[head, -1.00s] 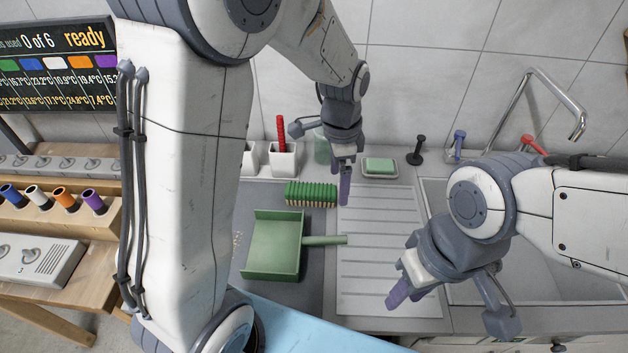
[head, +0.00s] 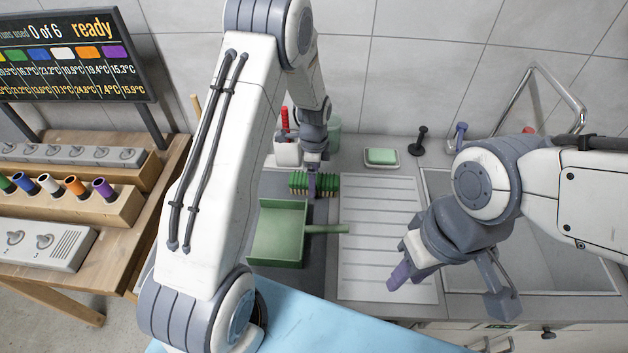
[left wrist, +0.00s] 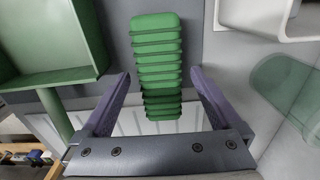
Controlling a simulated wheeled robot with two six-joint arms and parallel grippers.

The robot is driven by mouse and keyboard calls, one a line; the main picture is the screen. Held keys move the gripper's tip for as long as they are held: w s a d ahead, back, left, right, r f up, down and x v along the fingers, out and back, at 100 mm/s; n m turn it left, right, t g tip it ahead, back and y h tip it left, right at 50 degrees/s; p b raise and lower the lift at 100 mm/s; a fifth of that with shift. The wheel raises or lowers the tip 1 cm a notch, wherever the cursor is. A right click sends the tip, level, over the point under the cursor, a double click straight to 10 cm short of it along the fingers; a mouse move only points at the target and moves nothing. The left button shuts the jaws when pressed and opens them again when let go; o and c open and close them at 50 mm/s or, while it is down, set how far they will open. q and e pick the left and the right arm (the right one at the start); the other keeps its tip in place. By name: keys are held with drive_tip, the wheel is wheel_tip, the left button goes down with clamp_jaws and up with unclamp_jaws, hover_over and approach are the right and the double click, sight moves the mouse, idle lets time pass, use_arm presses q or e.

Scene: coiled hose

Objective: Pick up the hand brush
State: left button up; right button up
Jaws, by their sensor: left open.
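The green ribbed hand brush (head: 330,184) lies on the grey counter behind the green dustpan (head: 281,231). My left gripper (head: 311,186) is over the brush and hides part of its middle. In the left wrist view the brush (left wrist: 156,50) runs between the two spread purple fingers of my left gripper (left wrist: 160,76). A gap shows on each side, so the fingers are not closed on it. My right gripper (head: 399,276) hangs above the ribbed drainer; its finger gap does not show clearly.
The dustpan's handle points right onto the white drainer (head: 385,215). A white holder (head: 287,154) is close behind the brush. The sink is at right.

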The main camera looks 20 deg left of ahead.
use_arm(q)
wheel_tip(320, 180, down, 2)
drive_tip(key=shift+f, duration=0.1)
drive_tip(key=c, duration=1.5)
drive_tip(key=shift+c, duration=0.2)
drive_tip(key=shift+r, duration=0.2)
drive_tip(key=shift+w+r+b, duration=0.1)
drive_tip(key=shift+r+b, duration=0.2)
drive_tip(key=shift+r, duration=0.3)
wheel_tip(320, 180, up, 3)
drive_tip(key=shift+d+f+b, duration=0.1)
drive_tip(key=shift+b, duration=0.5)
drive_tip(key=s+d+r+b, duration=0.2)
drive_tip(key=s+d+r, duration=0.4)
drive_tip(key=d, duration=0.4)
drive_tip(key=shift+r+b, duration=0.35)
drive_tip(key=shift+r, duration=0.05)
